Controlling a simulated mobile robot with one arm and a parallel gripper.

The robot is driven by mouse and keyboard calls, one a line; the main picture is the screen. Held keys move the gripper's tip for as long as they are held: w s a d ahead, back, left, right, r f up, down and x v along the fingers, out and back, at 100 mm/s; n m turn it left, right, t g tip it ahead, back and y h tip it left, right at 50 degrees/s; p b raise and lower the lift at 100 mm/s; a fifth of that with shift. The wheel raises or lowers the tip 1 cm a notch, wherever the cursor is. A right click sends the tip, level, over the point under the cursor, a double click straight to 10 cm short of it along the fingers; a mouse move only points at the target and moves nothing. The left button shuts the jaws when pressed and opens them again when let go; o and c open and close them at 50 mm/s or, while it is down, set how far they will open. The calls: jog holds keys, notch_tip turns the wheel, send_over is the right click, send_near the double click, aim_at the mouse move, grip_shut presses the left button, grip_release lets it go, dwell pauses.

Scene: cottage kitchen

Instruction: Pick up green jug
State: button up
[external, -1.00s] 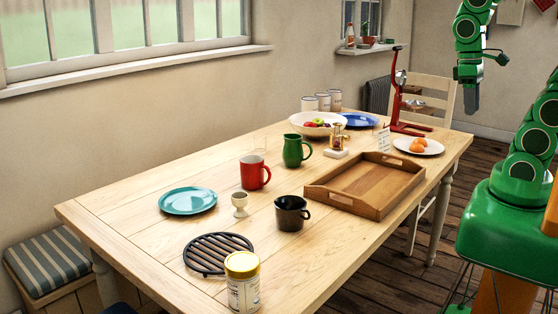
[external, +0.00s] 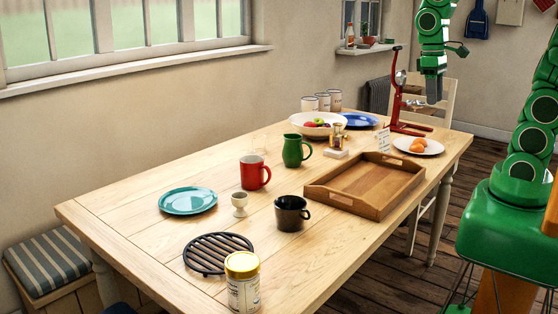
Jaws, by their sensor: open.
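The green jug (external: 293,151) stands upright on the wooden table, with its handle toward the right. It is between the red mug (external: 252,172) and the small brass-coloured item on a white base (external: 337,141). My gripper (external: 434,92) is high above the far right part of the table, close in the picture to the red stand. It is well apart from the jug, up and to the right of it. It points down, is open and holds nothing that I can see. The gap between its fingers is hard to make out from this side.
A wooden tray (external: 330,198) lies right of the jug. The tall red stand (external: 397,95), a plate of orange-brown items (external: 432,150) and a fruit bowl (external: 305,132) are behind. A black mug (external: 292,213), egg cup (external: 240,204) and teal plate (external: 188,201) are nearer.

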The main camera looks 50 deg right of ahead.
jog(key=w+f, duration=0.1)
jog(key=w, duration=0.9)
jog(key=t, duration=0.1)
send_near(297, 152)
jog(key=shift+n, duration=0.3)
jog(key=s, duration=0.1)
jog(key=s+d, duration=0.1)
jog(key=s, duration=0.1)
jog(key=s+d, duration=0.1)
jog(key=shift+s+d+f, duration=0.2)
jog(key=shift+s+f, duration=0.15)
jog(key=shift+f, duration=0.05)
jog(key=shift+w+f, duration=0.25)
jog(key=shift+f, duration=0.05)
jog(key=shift+w+a+f, duration=0.1)
jog(key=shift+a+f, duration=0.05)
jog(key=shift+f, duration=3.7)
grip_shut()
